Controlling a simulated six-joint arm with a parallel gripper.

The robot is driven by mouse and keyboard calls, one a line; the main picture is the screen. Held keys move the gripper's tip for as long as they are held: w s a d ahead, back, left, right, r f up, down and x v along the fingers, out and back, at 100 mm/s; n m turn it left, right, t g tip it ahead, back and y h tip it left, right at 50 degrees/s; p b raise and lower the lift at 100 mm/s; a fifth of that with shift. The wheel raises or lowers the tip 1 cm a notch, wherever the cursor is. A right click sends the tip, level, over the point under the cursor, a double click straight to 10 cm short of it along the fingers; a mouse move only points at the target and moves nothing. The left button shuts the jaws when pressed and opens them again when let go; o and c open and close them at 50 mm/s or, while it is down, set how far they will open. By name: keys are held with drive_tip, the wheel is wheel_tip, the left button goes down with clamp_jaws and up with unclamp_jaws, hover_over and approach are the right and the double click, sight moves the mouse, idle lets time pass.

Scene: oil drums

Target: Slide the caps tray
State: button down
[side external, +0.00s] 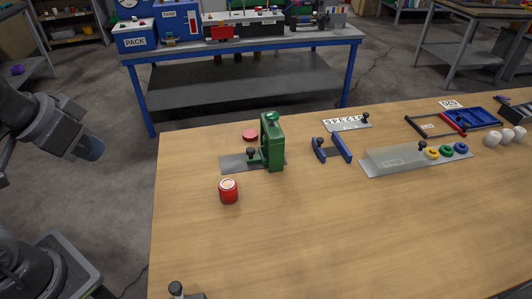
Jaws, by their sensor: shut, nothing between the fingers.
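A flat grey tray (374,172) lies on the right half of the wooden table. A pale, box-like cover (398,158) sits over its left part. A yellow ring-like cap (432,153), a green one (446,150) and a blue one (460,149) stand in a row on its right part. A dark knob shows at the cover's right end. This looks like the caps tray. My gripper (92,149) is at the far left, off the table's left edge, shut and empty, far from the tray.
A red drum (228,191) stands near the table's left side. Behind it is a green press-like device (271,142) and a red disc (250,135). Blue brackets (332,149) stand left of the tray, white round pieces (506,136) to its right. The front middle is clear.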

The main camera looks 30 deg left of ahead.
idle(0.4)
drive_tip(key=c, duration=1.6)
unclamp_jaws()
drive_tip(key=shift+w+r, duration=0.15)
drive_tip(key=shift+w, duration=0.1)
drive_tip(key=shift+c, duration=0.2)
drive_tip(key=o, duration=0.7)
drive_tip(key=w+m, duration=0.1)
drive_tip(key=w, duration=0.3)
drive_tip(key=w+d+m+g+h, duration=0.1)
drive_tip(key=w+m, duration=0.1)
drive_tip(key=w, duration=0.3)
drive_tip(key=w+m, duration=0.1)
drive_tip(key=w, duration=0.3)
drive_tip(key=shift+w+d+r+h, duration=0.2)
drive_tip(key=shift+d+r+h, duration=0.1)
drive_tip(key=shift+d, duration=0.1)
drive_tip(key=shift+o, duration=0.2)
drive_tip(key=m+g+h, duration=0.1)
drive_tip(key=m+h, duration=0.1)
drive_tip(key=m, duration=0.3)
hover_over(249, 149)
drive_tip(key=s+a, duration=0.4)
wheel_tip(249, 149, down, 9)
drive_tip(key=x, duration=1.4)
drive_tip(key=shift+s+a+f, duration=0.25)
drive_tip(key=shift+s+f, duration=0.05)
drive_tip(key=shift+f, duration=0.05)
drive_tip(key=shift+c, duration=0.4)
clamp_jaws()
